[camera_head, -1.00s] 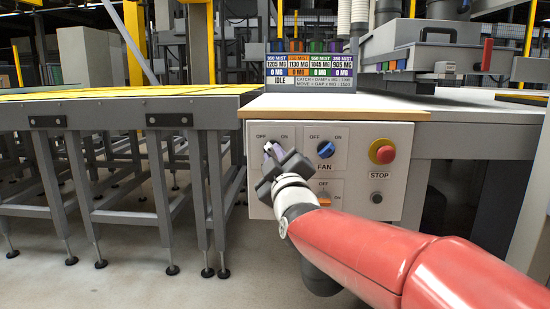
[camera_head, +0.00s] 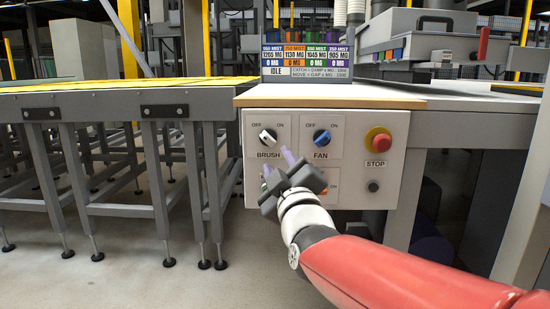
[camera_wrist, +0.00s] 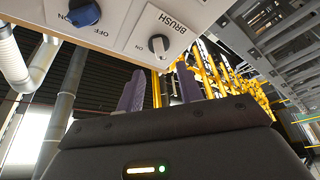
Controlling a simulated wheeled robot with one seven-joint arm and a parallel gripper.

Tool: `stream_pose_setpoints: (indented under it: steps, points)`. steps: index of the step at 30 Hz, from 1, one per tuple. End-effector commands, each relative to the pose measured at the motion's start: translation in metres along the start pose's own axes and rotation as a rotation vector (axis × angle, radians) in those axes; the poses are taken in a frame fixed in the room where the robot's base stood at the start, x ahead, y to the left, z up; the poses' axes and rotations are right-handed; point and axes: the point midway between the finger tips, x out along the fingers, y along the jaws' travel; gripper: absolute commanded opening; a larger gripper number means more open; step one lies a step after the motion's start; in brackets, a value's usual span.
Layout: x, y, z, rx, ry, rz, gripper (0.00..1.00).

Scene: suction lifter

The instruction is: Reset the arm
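My gripper (camera_head: 280,167) is in front of the white control panel (camera_head: 225,180), below the BRUSH knob. Its two purple fingers are spread apart with nothing between them, and they also show apart in the wrist view (camera_wrist: 160,88). The white BRUSH knob (camera_head: 267,137) is in clear view on the panel, apart from the fingers. In the wrist view the BRUSH knob (camera_wrist: 158,45) is beyond the fingertips. My red arm reaches in from the lower right. The gripper partly hides a lower orange knob.
The blue FAN knob (camera_head: 321,138) and red STOP button (camera_head: 378,141) are on the same panel. A grey table (camera_head: 120,97) with yellow strips stands at left. A display (camera_head: 306,62) reading IDLE sits above the panel. Open floor lies at lower left.

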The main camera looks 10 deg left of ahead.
Motion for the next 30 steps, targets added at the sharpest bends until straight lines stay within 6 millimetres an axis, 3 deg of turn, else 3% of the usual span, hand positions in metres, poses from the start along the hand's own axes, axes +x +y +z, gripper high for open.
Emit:
stream_pose_setpoints:
  steps: [11, 14, 17, 20, 24, 30]
  points:
    - [-0.004, 0.001, 0.001, 0.002, -0.004, -0.003, 0.36]
    - [-0.010, 0.009, 0.009, 0.026, -0.047, -0.031, 0.36]
    - [-0.030, 0.024, 0.032, 0.095, -0.163, -0.095, 0.36]
    - [-0.070, 0.040, 0.066, 0.216, -0.360, -0.171, 0.36]
    - [-0.154, 0.054, 0.115, 0.428, -0.705, -0.225, 0.36]
    - [-0.283, 0.056, 0.148, 0.722, -1.172, -0.174, 0.36]
